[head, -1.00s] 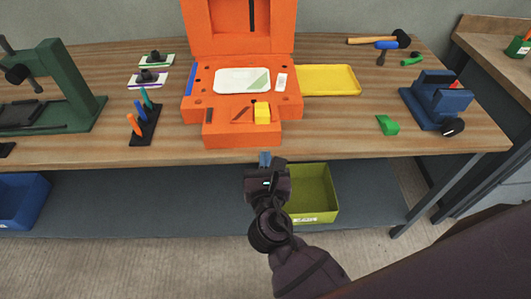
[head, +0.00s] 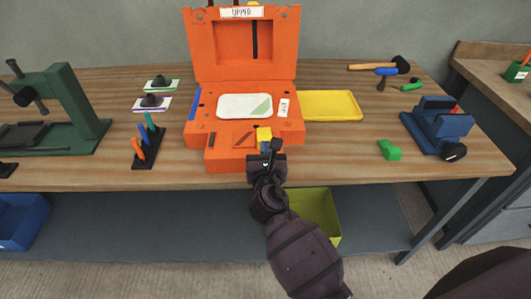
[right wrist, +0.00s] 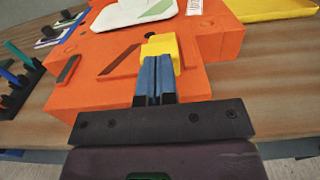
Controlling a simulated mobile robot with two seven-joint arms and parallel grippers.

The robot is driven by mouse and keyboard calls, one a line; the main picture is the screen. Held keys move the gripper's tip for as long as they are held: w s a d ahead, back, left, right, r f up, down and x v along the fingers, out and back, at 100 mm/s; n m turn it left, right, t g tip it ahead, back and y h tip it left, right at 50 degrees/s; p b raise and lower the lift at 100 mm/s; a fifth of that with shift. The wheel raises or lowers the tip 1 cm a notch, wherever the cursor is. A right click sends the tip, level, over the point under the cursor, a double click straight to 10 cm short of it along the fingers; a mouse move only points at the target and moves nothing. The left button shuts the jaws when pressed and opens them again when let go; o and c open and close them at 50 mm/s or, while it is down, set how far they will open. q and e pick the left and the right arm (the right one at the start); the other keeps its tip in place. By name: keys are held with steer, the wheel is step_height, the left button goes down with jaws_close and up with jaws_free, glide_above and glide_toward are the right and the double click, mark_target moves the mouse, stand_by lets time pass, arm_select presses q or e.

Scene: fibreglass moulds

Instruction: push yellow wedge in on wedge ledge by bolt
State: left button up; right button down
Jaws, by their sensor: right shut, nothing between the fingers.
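The yellow wedge (head: 264,133) sits on the front ledge (head: 225,157) of the orange mould. In the right wrist view the yellow wedge (right wrist: 161,48) stands just ahead of my blue fingertips, with a black bolt (right wrist: 152,36) at its far side. My right gripper (head: 264,149) is shut and empty, its fingertips at the near face of the wedge. The right wrist view shows the closed fingers (right wrist: 155,75) touching or almost touching the wedge; I cannot tell which. My left gripper is not in view.
The orange mould's upper half (head: 243,45) stands open behind. A yellow tray (head: 332,106) lies right of the mould, and a green wedge-shaped block (head: 389,150) lies further right. A rack of coloured-handled tools (head: 146,147) stands left. The table's front edge is close below the ledge.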

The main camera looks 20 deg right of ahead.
steer(key=shift+w, duration=0.1)
steer(key=x, duration=0.2)
steer(key=shift+w+r+p, duration=0.1)
steer(key=shift+w+p, duration=0.2)
steer(key=shift+p, duration=0.05)
steer(key=shift+w+d, duration=0.15)
steer(key=shift+w, duration=0.1)
steer(key=shift+s, duration=0.1)
